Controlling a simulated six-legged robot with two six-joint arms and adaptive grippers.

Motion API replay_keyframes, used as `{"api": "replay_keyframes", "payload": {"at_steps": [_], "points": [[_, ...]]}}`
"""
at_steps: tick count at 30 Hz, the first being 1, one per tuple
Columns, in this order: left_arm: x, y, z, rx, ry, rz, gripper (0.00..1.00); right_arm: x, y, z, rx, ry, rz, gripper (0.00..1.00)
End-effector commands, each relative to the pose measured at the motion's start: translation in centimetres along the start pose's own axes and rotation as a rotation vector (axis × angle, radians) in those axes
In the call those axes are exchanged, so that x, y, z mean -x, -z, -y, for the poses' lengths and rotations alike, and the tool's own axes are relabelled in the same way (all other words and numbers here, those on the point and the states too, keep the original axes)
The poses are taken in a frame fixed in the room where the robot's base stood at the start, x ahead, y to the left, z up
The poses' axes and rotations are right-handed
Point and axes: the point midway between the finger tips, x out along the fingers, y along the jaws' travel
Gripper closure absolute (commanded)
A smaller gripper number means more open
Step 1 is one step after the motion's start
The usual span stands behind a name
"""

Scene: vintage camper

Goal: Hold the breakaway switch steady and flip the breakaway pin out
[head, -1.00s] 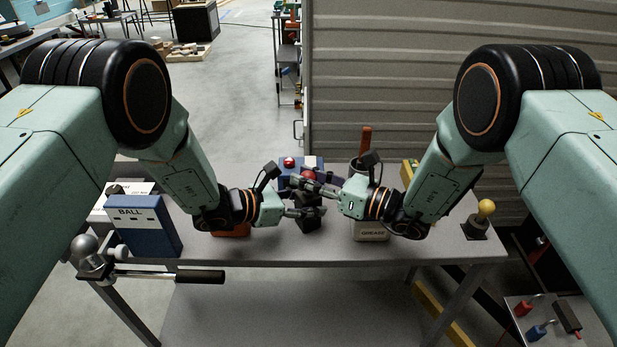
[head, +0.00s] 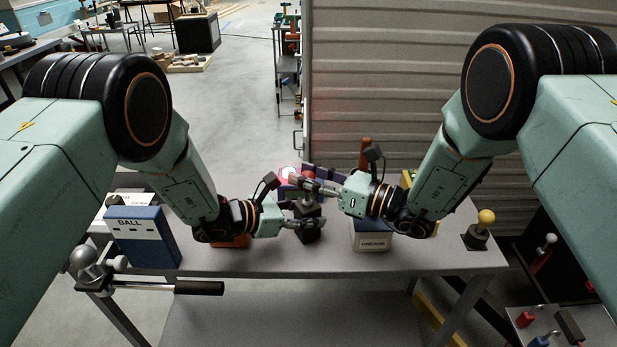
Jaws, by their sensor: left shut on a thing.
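The dark breakaway switch (head: 309,210) stands upright on the grey table, partly hidden by both grippers. My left gripper (head: 312,223), the lower one, is shut on its body from the left. My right gripper (head: 303,183) reaches from the right over the top of the switch. A small red part (head: 309,173), perhaps the breakaway pin, shows just above the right fingertips. I cannot tell whether the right fingers hold it or whether it is still in the switch.
On the table (head: 330,260) are a blue BALL box (head: 143,238) at left, a GREASE container (head: 371,238) right of the switch and a yellow-knobbed lever (head: 482,225) farther right. A corrugated wall (head: 420,90) stands behind. The table's front edge is clear.

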Motion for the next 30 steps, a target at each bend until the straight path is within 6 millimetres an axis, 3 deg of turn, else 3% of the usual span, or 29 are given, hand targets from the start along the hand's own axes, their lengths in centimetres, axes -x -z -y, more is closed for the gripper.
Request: {"api": "replay_keyframes", "payload": {"at_steps": [3,14,30], "points": [[0.0,0.2,0.2,0.002,0.003,-0.004,0.93,0.0,0.1,0.0,-0.001,0.001,-0.002,0.46],[0.0,0.2,0.2,0.0,0.005,-0.003,0.93,0.5,0.2,0.1,-0.003,0.003,-0.004,0.46],[0.0,0.1,0.2,0.0,0.005,-0.001,0.93,9.8,0.1,0.1,-0.003,0.006,-0.001,0.46]]}}
